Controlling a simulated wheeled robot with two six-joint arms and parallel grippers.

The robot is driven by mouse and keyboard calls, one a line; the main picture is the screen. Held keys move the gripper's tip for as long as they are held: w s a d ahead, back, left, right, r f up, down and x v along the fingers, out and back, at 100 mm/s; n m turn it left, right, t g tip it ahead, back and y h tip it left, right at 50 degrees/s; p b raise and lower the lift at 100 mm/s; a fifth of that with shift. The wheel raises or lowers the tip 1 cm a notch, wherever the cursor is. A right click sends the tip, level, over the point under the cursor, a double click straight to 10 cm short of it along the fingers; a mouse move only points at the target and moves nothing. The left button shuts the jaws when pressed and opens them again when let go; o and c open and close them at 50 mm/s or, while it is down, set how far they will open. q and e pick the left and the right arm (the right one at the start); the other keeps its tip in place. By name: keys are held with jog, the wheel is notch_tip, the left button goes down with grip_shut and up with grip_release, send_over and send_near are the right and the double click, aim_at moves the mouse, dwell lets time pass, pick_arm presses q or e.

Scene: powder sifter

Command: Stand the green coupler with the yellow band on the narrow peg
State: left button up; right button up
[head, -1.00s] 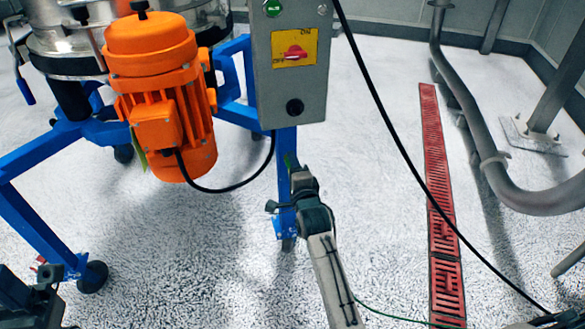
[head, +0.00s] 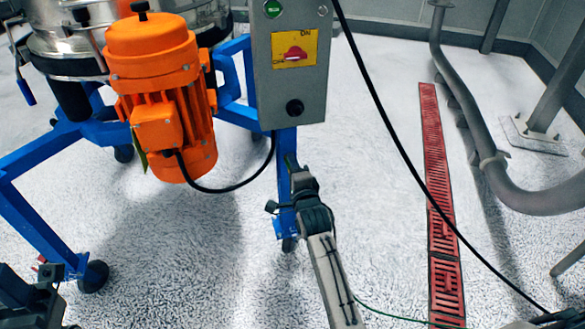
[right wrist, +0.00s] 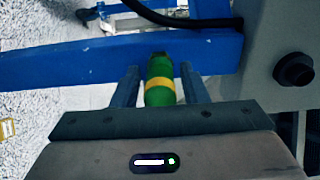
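The green coupler (right wrist: 161,72) with its yellow band shows in the right wrist view, between the two fingers of my right gripper (right wrist: 160,88). A narrow gap shows on each side of it, so the fingers look open around it. Its lower end is close to the gripper body. In the head view my right gripper (head: 299,176) is in front of the blue leg under the grey box, with only a green sliver of the coupler (head: 288,161) showing. My left gripper (head: 42,287) is at the lower left corner, its fingers unclear. I cannot make out the narrow peg.
A blue frame (head: 40,228) on casters carries an orange motor (head: 155,100) and a steel sifter drum (head: 65,42). The grey switch box (head: 270,100) hangs above my right gripper. A black cable crosses at right, over a red floor grate (head: 432,150). Open floor lies between.

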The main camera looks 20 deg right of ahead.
grip_shut()
jog(key=shift+s, duration=0.1)
jog(key=shift+s+p, duration=0.4)
jog(key=shift+s, duration=0.15)
jog(key=shift+s+a+p, duration=0.1)
jog(key=shift+s+p, duration=1.15)
jog(key=shift+s, duration=1.1)
